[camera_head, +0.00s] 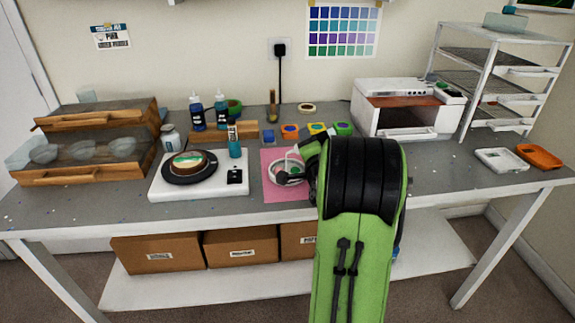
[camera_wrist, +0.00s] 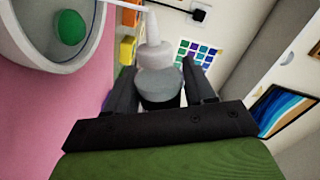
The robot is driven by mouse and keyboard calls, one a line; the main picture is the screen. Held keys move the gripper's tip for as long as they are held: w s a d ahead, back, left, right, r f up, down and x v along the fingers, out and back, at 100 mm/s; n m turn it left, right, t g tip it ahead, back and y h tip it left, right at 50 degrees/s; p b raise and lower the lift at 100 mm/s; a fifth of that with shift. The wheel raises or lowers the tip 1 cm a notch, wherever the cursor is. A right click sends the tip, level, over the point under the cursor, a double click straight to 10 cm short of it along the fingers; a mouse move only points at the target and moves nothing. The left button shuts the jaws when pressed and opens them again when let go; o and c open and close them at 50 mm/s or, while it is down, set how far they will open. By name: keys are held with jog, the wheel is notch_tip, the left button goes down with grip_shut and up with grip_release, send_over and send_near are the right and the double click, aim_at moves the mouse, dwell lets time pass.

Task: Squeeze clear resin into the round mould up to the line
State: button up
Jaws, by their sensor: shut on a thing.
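The white round mould (camera_head: 287,178) lies on the pink mat (camera_head: 275,194), left of my arm. In the wrist view the mould (camera_wrist: 95,72) is at the upper left, cut off by the frame, with a green ball (camera_wrist: 70,27) and a thin blue line inside. My gripper (camera_wrist: 160,92) is shut on a pale squeeze bottle (camera_wrist: 158,78). The bottle (camera_head: 300,149) shows small beside my arm in the head view. I cannot make out the resin level.
A white scale (camera_head: 205,188) with a dark round plate (camera_head: 188,168) stands left of the mat. Small colour pots (camera_head: 318,129) and dark bottles (camera_head: 196,110) are behind. A white oven (camera_head: 400,108) and a rack (camera_head: 490,70) stand right.

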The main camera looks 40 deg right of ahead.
jog(key=shift+r+p, duration=1.75)
jog(key=shift+r, duration=0.95)
jog(key=shift+f, duration=0.1)
jog(key=m+p, duration=0.1)
jog(key=m, duration=0.3)
jog(key=shift+m, duration=0.5)
